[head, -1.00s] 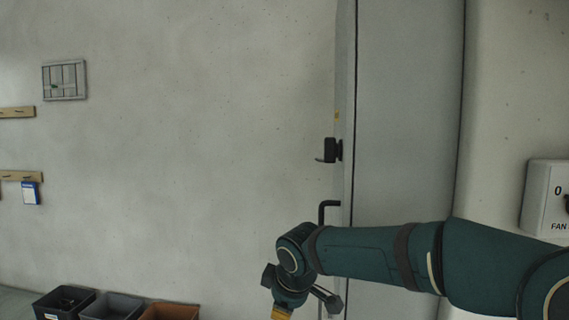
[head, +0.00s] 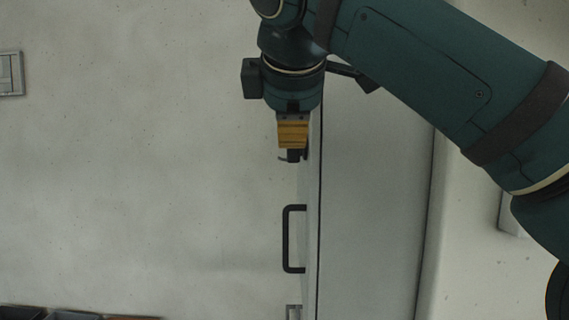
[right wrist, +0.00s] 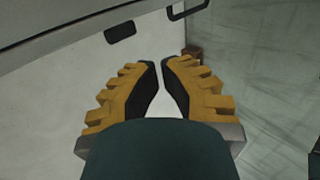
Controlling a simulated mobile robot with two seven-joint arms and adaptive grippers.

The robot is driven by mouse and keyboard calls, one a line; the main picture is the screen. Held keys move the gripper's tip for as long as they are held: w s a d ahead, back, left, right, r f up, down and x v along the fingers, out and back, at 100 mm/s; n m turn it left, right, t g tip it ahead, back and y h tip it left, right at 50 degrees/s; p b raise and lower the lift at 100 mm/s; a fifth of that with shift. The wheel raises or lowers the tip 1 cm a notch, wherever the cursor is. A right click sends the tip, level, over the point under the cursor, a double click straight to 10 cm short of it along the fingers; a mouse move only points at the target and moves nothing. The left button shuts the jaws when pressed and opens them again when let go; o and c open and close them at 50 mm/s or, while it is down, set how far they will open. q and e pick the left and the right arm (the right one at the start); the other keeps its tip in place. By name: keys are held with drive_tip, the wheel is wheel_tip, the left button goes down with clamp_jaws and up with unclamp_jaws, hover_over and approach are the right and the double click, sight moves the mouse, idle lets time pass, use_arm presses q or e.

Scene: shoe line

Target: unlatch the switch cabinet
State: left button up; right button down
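The grey switch cabinet (head: 372,215) stands right of centre in the head view, seen from its side. Its black bar handle (head: 287,240) sticks out to the left. A small dark latch (head: 292,156) shows above the handle, mostly hidden behind my right gripper (head: 292,147), which points down in front of it. In the right wrist view, a dark latch piece (right wrist: 120,31) and part of the handle (right wrist: 189,9) are ahead of the yellow fingers. The right fingers are together but for a thin gap, with nothing between them. Contact with the latch cannot be told. My left gripper is out of view.
A wall vent (head: 10,74) is at the left edge. Bin rims show at the bottom left. A light box (head: 510,214) on the right is mostly hidden by my right arm.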

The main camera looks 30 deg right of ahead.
sight(307, 149)
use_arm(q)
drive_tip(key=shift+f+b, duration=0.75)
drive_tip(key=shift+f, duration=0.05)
use_arm(e)
drive_tip(key=w+d+r+x, duration=0.1)
drive_tip(key=r+x, duration=0.1)
drive_tip(key=x, duration=1.1)
drive_tip(key=shift+w, duration=0.25)
use_arm(q)
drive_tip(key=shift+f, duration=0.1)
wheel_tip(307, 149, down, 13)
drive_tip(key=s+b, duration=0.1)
drive_tip(key=b, duration=1.1)
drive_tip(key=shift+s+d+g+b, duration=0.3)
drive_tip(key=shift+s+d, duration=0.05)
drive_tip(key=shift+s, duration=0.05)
use_arm(e)
drive_tip(key=t+h, duration=0.1)
drive_tip(key=t, duration=0.1)
drive_tip(key=w+d+f+t+h, duration=0.1)
drive_tip(key=t, duration=0.1)
drive_tip(key=w+t+h, duration=0.1)
drive_tip(key=t+h, duration=0.1)
drive_tip(key=shift+w+d+f+t, duration=0.2)
drive_tip(key=shift+f+t, duration=0.1)
drive_tip(key=shift+f, duration=0.1)
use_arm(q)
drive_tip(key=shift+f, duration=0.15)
